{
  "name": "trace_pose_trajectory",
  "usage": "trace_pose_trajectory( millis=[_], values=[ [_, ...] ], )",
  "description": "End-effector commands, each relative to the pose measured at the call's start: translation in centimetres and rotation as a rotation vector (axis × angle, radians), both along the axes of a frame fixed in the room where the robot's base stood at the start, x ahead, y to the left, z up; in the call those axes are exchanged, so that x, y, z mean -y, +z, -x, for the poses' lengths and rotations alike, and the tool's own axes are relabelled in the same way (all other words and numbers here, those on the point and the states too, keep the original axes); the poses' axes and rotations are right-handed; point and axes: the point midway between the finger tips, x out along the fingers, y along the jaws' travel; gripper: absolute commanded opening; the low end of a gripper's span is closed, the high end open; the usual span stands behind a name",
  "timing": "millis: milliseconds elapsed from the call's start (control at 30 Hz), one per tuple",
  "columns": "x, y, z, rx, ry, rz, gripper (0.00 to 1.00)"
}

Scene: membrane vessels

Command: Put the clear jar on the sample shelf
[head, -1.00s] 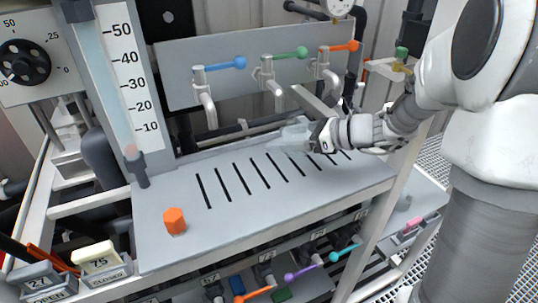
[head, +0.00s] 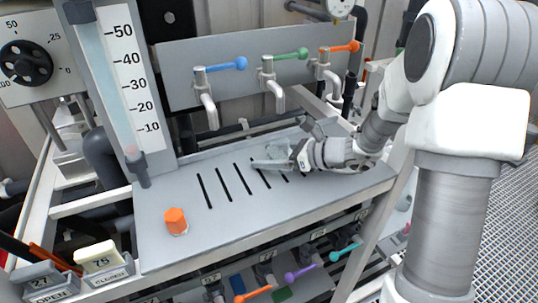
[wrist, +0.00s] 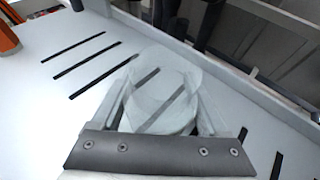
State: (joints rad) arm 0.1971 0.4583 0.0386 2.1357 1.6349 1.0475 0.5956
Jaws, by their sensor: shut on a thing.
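The clear jar (wrist: 160,95) is see-through and sits between the two fingers of my gripper (wrist: 160,112) in the wrist view. My gripper is shut on it. In the head view my gripper (head: 272,164) is over the slotted grey bench top, right of its middle, and the jar is hard to make out there. I cannot tell whether the jar touches the bench. I cannot tell which surface is the sample shelf; a lower shelf (head: 318,288) shows under the bench.
An orange hexagonal piece (head: 175,220) stands at the left of the slotted bench top (head: 225,235). Taps with blue (head: 240,63), green (head: 303,53) and orange (head: 353,46) handles hang over the back edge. A scaled column (head: 118,90) rises at the back left.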

Motion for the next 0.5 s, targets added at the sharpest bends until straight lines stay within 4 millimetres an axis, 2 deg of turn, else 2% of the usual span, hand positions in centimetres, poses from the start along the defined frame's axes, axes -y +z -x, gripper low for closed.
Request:
trace_pose_trajectory(
  millis=[33, 67, 100, 200, 500],
  values=[
    [0.01, -0.35, 0.0, 0.0, 0.0, 0.0, 0.13],
    [0.01, -0.33, 0.0, 0.0, 0.0, 0.0, 0.79],
    [0.0, -0.21, 0.0, 0.0, 0.0, 0.0, 0.86],
    [0.01, -0.2, 0.0, 0.0, 0.0, 0.0, 1.0],
    [0.0, 0.23, 0.0, 0.0, 0.0, 0.0, 1.0]
  ],
)
